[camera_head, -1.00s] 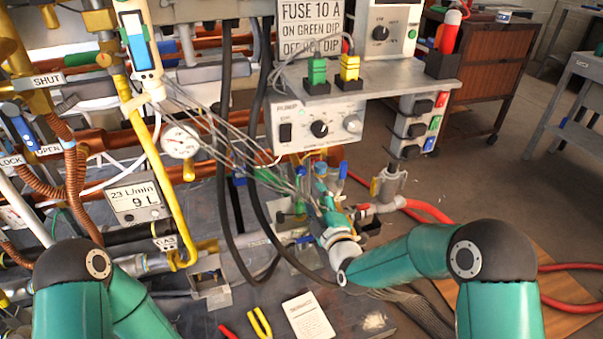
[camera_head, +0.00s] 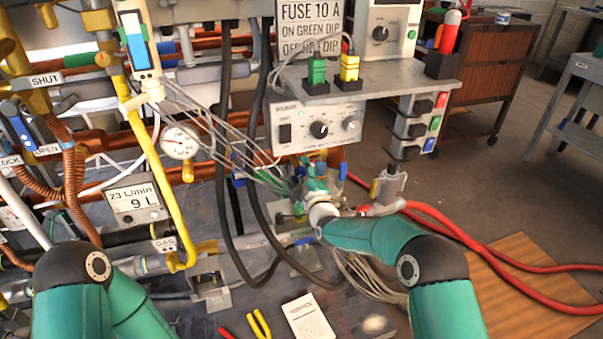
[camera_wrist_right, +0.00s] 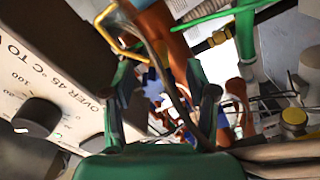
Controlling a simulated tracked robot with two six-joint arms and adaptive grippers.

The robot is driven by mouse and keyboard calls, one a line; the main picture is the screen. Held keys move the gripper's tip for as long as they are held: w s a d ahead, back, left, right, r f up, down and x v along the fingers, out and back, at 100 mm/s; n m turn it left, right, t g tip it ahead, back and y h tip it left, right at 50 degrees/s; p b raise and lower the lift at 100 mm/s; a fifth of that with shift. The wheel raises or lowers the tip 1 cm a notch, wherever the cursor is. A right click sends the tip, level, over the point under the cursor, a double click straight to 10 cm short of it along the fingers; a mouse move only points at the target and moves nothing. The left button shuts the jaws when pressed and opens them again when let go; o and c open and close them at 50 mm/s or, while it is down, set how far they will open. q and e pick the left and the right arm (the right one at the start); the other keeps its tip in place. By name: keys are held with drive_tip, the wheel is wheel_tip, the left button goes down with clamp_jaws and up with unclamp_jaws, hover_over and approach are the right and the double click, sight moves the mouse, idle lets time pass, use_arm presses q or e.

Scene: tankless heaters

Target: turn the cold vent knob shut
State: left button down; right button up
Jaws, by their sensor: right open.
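My right gripper (camera_head: 312,182) is open, below the pump control box (camera_head: 350,140). It is small and partly covered by grey cables in the head view. In the right wrist view, its two fingers (camera_wrist_right: 162,100) stand apart. A blue lobed knob (camera_wrist_right: 152,83) shows between and beyond the fingers, partly covered by a finger and cables. I cannot tell for sure that it is the cold vent knob, and no contact with it is visible. My left arm shows at lower left in the head view, but its gripper does not.
Black hoses (camera_head: 224,150) hang left of my right gripper. A panel with a black dial (camera_wrist_right: 37,117) is close on the left in the right wrist view. A red hose (camera_head: 450,225) lies at right. Pliers (camera_head: 259,325) and a paper sheet (camera_head: 308,318) lie in front.

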clamp_jaws()
idle(0.3)
